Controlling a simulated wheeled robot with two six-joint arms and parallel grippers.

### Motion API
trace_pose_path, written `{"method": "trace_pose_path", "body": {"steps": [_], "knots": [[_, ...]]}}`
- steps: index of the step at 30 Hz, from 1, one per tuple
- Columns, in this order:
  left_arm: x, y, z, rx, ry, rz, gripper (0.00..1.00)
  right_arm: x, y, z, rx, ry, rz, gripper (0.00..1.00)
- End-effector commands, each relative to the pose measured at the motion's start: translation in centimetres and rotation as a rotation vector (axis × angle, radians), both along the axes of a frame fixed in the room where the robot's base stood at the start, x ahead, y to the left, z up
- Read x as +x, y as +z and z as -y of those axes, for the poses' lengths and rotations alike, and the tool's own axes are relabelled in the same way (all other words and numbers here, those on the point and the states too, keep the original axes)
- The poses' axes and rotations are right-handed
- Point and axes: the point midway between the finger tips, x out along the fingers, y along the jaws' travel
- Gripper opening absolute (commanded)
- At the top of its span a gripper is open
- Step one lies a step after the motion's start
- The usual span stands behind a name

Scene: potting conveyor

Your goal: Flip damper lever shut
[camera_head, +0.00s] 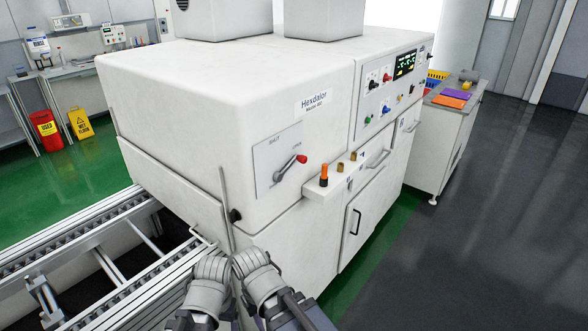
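The damper lever (289,169) is on a pale plate (265,158) on the front of the large white machine (190,100). It is a short grey arm with a red knob. It slants up and to the right from its pivot, with the knob at the plate's right side. Small lettering at the plate's upper left seems to read SHUT, and the lever does not point at it. Two grey jointed parts of my arms show at the bottom centre, below and apart from the lever. No gripper fingers can be made out.
A small ledge (331,184) with an orange-topped knob juts out right of the lever. A control panel (387,86) is farther right. A roller conveyor (120,235) meets the machine at left. A cart (441,125) stands beyond. The dark floor at right is clear.

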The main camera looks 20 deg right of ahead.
Motion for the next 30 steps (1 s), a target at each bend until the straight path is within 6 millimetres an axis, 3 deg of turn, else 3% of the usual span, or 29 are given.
{"method": "trace_pose_path", "body": {"steps": [5,9,14,20,24,30], "knots": [[0.0,1.3,0.0,0.0,0.0,0.0,0.78,2.3,1.2,0.3,0.122,-0.195,0.028,0.17],[0.0,2.7,0.0,0.0,0.0,0.0,0.78,6.0,3.1,1.2,0.313,-0.504,0.064,0.02],[0.0,4.3,0.0,0.0,0.0,0.0,0.78,10.8,6.4,3.6,0.555,-0.892,0.093,0.0],[0.0,6.2,0.0,0.0,0.0,0.0,0.78,16.7,11.9,9.2,0.877,-1.379,0.096,0.0],[0.0,7.4,0.0,0.0,0.0,0.0,0.78,19.9,16.1,14.6,1.111,-1.687,0.072,0.0],[0.0,8.5,0.0,0.0,0.0,0.0,0.78,22.3,20.8,21.8,1.394,-1.996,0.015,0.0]]}}
